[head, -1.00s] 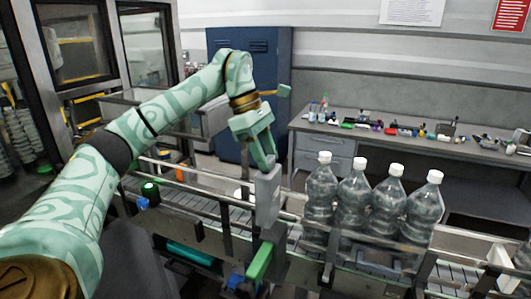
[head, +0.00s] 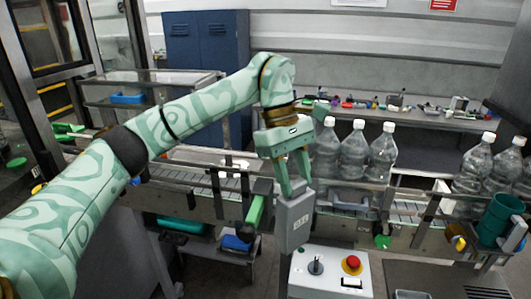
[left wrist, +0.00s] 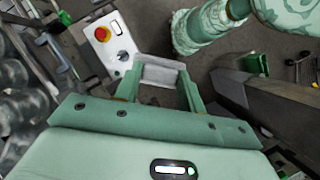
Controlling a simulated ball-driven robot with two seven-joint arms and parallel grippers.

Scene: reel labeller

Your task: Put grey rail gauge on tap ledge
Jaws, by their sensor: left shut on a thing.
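The grey rail gauge (head: 294,221) is a flat grey block with small dark marks on its face. My left gripper (head: 297,190) is shut on its upper end and holds it hanging upright in front of the conveyor. In the left wrist view the gauge (left wrist: 160,72) sits between the fingers of my left gripper (left wrist: 158,95). A dark flat surface with a slotted grate (head: 430,278) lies at the lower right, below a yellow tap-like part (head: 458,243); it looks like the tap ledge. My right gripper is not in view.
A control box (head: 330,272) with a red button and a knob stands just below the gauge. Clear bottles (head: 352,152) line the conveyor (head: 200,178) behind it. A green cylinder (head: 500,218) stands at the far right. A cluttered bench (head: 425,118) runs behind.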

